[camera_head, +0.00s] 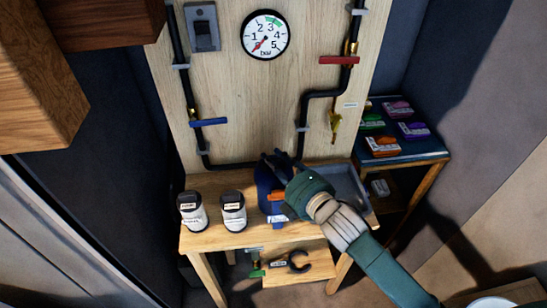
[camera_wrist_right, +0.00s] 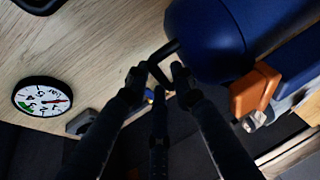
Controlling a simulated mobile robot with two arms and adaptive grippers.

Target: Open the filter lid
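A dark blue rounded filter housing (camera_head: 266,188) stands on the wooden bench, partly hidden behind my right gripper. It fills the upper right of the right wrist view (camera_wrist_right: 215,40), with an orange latch (camera_wrist_right: 254,90) at its side. A thin black bar (camera_wrist_right: 163,52) juts from the blue top. My right gripper (camera_head: 280,160) is over the housing. In the right wrist view its dark fingertips (camera_wrist_right: 158,78) are apart, on either side of the black bar; whether they press on it is unclear. My left gripper is not in view.
Two white jars with dark lids (camera_head: 192,212) (camera_head: 233,212) stand left of the housing. A grey tray (camera_head: 346,184) lies to its right. Behind rises a wooden panel with a gauge (camera_head: 265,35), black pipes, a blue lever (camera_head: 208,122) and a red lever (camera_head: 339,60).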

